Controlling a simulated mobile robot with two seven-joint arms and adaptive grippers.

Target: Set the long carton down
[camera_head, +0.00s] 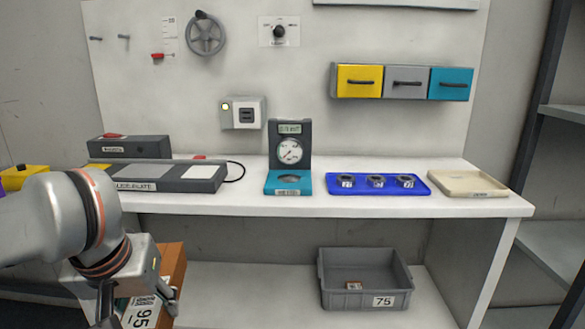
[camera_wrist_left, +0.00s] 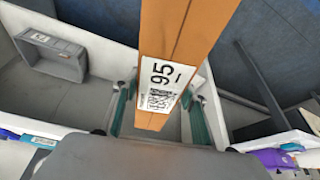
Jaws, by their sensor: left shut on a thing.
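The long carton is brown with a white label reading 95; it shows in the head view (camera_head: 172,268) at lower left and in the left wrist view (camera_wrist_left: 185,30). My left gripper (camera_head: 140,304) is shut on the carton, with one finger on each side of it in the left wrist view (camera_wrist_left: 160,108). In the head view the carton is in front of the lower shelf, below the bench top, partly hidden by my left arm. I cannot tell whether it touches the shelf. My right gripper is not in view.
A grey bin (camera_head: 365,281) labelled 75 stands on the lower shelf (camera_head: 240,290), with clear shelf to its left. The bench top (camera_head: 300,205) above holds a scale with a dial (camera_head: 290,150), a blue tray (camera_head: 336,188) and a beige tray (camera_head: 468,192).

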